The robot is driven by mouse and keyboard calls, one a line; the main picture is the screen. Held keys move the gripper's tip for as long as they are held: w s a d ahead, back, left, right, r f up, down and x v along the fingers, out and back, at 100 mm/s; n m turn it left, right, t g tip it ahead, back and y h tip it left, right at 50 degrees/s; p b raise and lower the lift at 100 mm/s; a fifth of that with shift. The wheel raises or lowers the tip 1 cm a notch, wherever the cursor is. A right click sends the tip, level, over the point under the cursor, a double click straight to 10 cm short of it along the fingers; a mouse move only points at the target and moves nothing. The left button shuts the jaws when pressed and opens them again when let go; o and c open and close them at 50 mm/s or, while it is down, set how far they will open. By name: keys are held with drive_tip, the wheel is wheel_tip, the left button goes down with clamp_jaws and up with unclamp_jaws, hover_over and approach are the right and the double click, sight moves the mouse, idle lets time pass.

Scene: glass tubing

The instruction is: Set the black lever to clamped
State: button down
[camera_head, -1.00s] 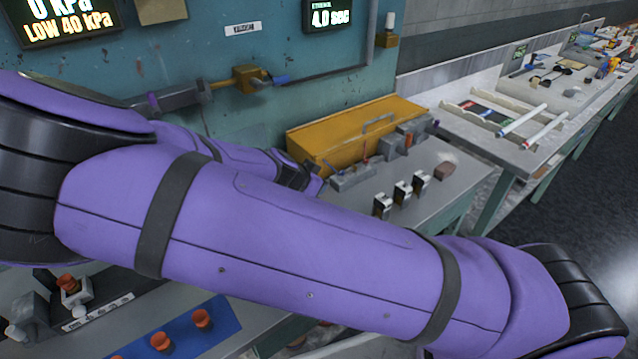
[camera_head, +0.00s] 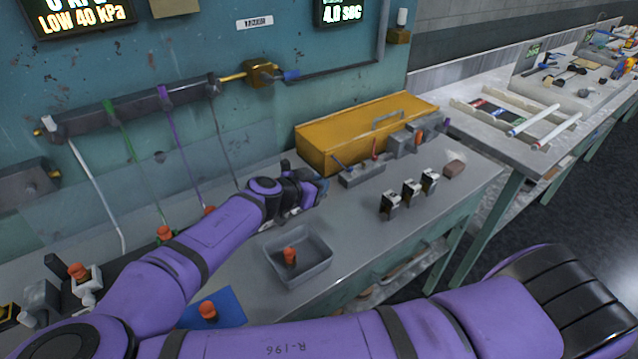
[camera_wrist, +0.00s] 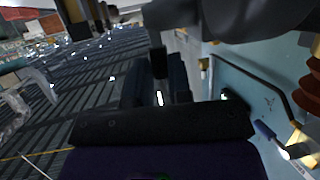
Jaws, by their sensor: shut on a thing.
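My gripper (camera_head: 318,190) is at the left end of a small grey lever block (camera_head: 362,176) on the bench. Its jaws are closed on a dark piece, which I take to be the black lever; my gripper hides most of it in the head view. In the wrist view a black upright piece (camera_wrist: 158,62) shows between the dark fingers. The lever's setting cannot be read. A blue lever and a red lever (camera_head: 374,151) stand up from the block to the right of my gripper.
A yellow box (camera_head: 340,135) stands right behind the block. Several black-and-white clips (camera_head: 410,190) stand to the right. A grey tray (camera_head: 298,262) with an orange-topped piece lies in front. Coloured tubes hang from a wall manifold (camera_head: 140,108) at left.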

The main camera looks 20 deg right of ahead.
drive_tip(key=shift+f, duration=0.1)
idle(0.3)
drive_tip(key=c, duration=1.1)
unclamp_jaws()
drive_tip(key=shift+o, duration=0.2)
drive_tip(key=v, duration=1.1)
drive_tip(key=shift+d+f, duration=0.1)
